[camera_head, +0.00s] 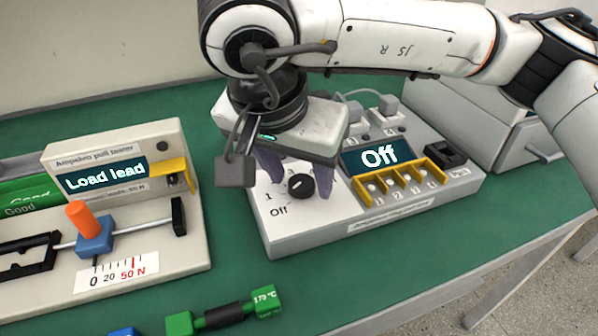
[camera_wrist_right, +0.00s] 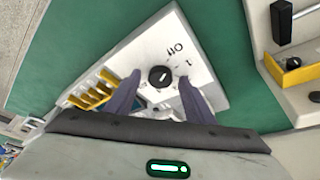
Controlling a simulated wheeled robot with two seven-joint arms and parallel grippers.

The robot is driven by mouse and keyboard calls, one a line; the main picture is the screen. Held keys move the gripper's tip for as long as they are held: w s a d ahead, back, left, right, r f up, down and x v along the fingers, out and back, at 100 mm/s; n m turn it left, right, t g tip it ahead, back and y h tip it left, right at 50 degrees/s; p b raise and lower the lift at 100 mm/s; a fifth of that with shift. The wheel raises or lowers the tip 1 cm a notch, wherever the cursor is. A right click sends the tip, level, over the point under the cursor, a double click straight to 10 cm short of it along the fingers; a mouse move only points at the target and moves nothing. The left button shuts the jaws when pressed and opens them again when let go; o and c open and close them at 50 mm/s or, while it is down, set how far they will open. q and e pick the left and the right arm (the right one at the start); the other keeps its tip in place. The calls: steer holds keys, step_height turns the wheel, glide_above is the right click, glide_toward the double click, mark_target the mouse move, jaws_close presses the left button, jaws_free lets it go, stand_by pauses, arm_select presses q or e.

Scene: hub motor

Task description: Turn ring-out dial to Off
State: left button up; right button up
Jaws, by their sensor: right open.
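The ring-out dial is a round black knob (camera_head: 302,186) on the white face of a grey tester box (camera_head: 310,234). Printed marks stand around it, with "Off" at its lower left in the head view. My left gripper is not in view.
A pull tester (camera_head: 140,262) reading "Load lead" stands at the left, with an orange-topped blue slider (camera_head: 92,232). Yellow-framed sockets (camera_head: 400,183) sit right of the dial. A grey drawer unit (camera_head: 480,110) stands at the back right.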

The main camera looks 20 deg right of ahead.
steer(key=p+v, duration=0.2)
steer(key=v, duration=0.8)
steer(key=shift+r, duration=0.15)
steer(key=shift+s, duration=0.15)
